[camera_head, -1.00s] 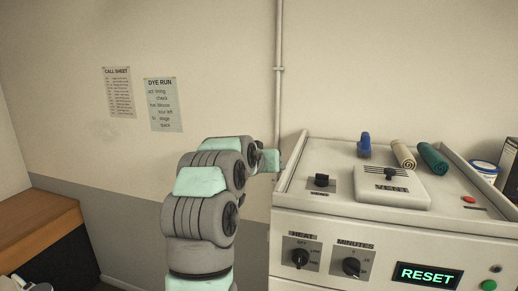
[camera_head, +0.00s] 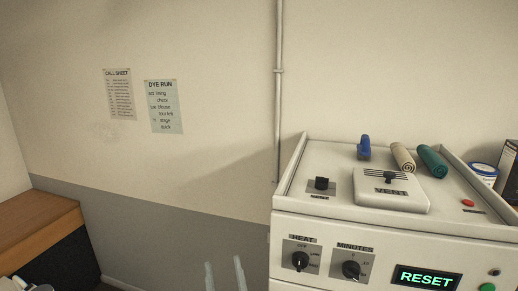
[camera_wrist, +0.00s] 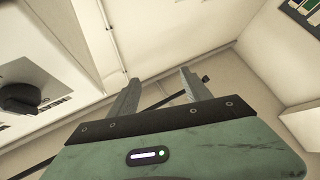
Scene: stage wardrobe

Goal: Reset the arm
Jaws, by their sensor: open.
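My gripper (camera_head: 224,274) shows at the bottom of the head view, as two pale grey fingers pointing up, spread apart. It is left of the white machine (camera_head: 400,232) and clear of it. In the wrist view my gripper (camera_wrist: 158,88) is open, with nothing between its fingers. The rest of the arm is out of the head view. The machine's display reads "RESET" in green.
Rolled cloths (camera_head: 432,161) lie on top. A wooden cabinet (camera_head: 45,225) stands at left. Wall space between is free.

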